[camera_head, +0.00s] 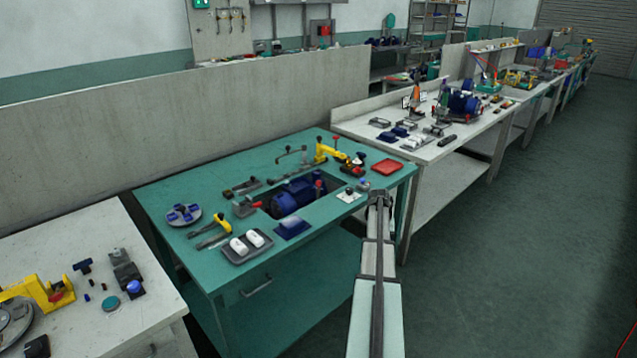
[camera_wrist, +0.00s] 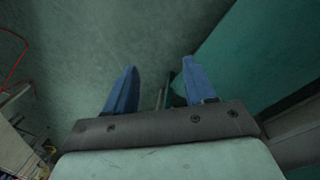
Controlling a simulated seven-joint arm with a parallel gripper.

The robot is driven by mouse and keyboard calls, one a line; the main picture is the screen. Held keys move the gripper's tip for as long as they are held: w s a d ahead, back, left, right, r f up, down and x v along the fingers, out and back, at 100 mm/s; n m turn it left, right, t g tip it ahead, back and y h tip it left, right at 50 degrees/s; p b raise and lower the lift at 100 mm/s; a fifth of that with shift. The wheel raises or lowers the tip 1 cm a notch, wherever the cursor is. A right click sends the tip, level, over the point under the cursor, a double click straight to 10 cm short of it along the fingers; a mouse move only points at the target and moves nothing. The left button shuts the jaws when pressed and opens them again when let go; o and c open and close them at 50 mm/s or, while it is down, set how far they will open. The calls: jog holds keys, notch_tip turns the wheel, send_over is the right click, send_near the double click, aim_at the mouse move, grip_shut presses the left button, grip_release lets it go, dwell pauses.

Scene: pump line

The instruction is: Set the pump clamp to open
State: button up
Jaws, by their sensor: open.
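A blue pump body (camera_head: 293,197) sits in a dark recess in the teal workbench. A small red-topped upright part (camera_head: 319,186) stands at the pump's right. A yellow lever clamp with a red tip (camera_head: 325,152) is behind the recess, and another yellow-handled piece (camera_head: 222,224) lies at the front left. I cannot tell which of these is the pump clamp, nor its setting. My gripper (camera_head: 379,195) is at the bench's right front edge, right of the pump and apart from it. In the wrist view its two blue fingers (camera_wrist: 160,85) are spread, with nothing between them.
The teal bench (camera_head: 165,193) also carries a grey tray with white pieces (camera_head: 248,246), a round plate with blue parts (camera_head: 184,214) and a red tray (camera_head: 387,167). A white bench (camera_head: 455,155) stands behind right. Open green floor (camera_head: 500,270) lies to the right.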

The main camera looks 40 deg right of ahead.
jog(key=w+d+r, duration=0.3)
jog(key=d+r, duration=0.1)
jog(key=r, duration=0.2)
jog(key=n+t+h, duration=0.1)
jog(key=t+h, duration=0.1)
jog(key=t, duration=0.2)
send_near(318, 181)
jog(key=x, duration=1)
jog(key=shift+d, duration=0.2)
jog(key=shift+c, duration=0.4)
grip_shut()
